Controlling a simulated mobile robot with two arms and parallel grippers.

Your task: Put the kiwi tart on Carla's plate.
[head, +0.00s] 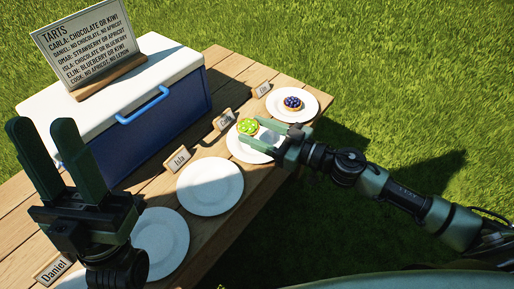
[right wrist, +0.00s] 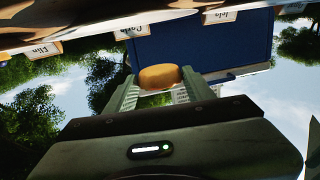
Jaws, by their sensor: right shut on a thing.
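The kiwi tart (head: 247,127), green on top, is between the fingers of my right gripper (head: 254,131), which is shut on it. In the right wrist view its brown crust (right wrist: 160,77) shows between the two fingertips. In the head view the tart overlaps the far side of Carla's white plate (head: 243,153); whether it touches the plate I cannot tell. The Carla name card (head: 225,120) stands behind that plate. My left gripper (head: 43,124) is open and empty, raised at the left, in front of the cooler.
A blue cooler (head: 165,115) with a tart sign (head: 88,45) stands at the back. Elin's plate (head: 310,108) holds a blueberry tart (head: 292,103). Isla's plate (head: 210,187) and another plate (head: 165,240) look empty. Daniel's card (head: 52,268) is at the lower left.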

